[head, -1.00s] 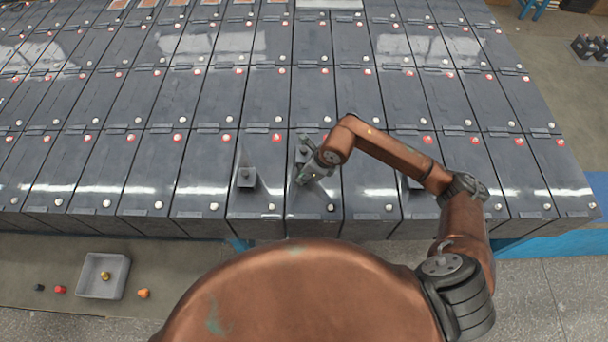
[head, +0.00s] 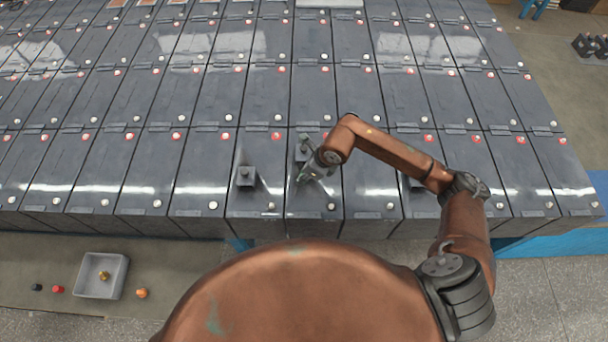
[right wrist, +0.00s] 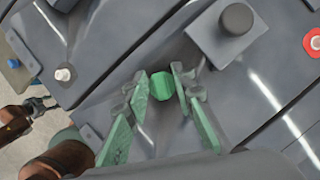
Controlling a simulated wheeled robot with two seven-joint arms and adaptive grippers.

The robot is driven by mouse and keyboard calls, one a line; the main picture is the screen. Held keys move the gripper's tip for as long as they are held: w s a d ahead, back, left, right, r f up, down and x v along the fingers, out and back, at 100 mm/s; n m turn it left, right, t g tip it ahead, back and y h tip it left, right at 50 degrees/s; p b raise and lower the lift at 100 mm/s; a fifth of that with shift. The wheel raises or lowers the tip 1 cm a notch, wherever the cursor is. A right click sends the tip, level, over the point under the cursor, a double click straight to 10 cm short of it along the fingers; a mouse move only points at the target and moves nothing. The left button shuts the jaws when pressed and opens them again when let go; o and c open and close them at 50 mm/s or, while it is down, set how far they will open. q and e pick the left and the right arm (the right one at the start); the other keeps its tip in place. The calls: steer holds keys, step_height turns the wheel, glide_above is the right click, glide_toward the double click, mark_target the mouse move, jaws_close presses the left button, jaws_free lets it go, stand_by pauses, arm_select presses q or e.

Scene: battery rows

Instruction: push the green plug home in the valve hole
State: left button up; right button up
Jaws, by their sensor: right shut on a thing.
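The green plug (right wrist: 161,86) sits between the fingertips of my right gripper (right wrist: 160,92), which is shut on it. It points down at the grey battery top. The valve hole is hidden beneath the plug, so I cannot tell how far the plug is in it. In the head view my right gripper (head: 303,177) is low over a front-row battery (head: 315,205), near its middle, and the plug is too small to make out clearly.
A dark block with a round post (head: 246,176) stands on the battery to the left.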

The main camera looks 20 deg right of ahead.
steer(key=shift+f, duration=0.1)
stand_by(0.7)
steer(key=o, duration=0.9)
steer(key=shift+o, duration=0.4)
steer(key=o, duration=0.4)
steer(key=shift+r, duration=0.2)
steer(key=shift+r+p, duration=1.5)
steer(key=shift+r, duration=1.85)
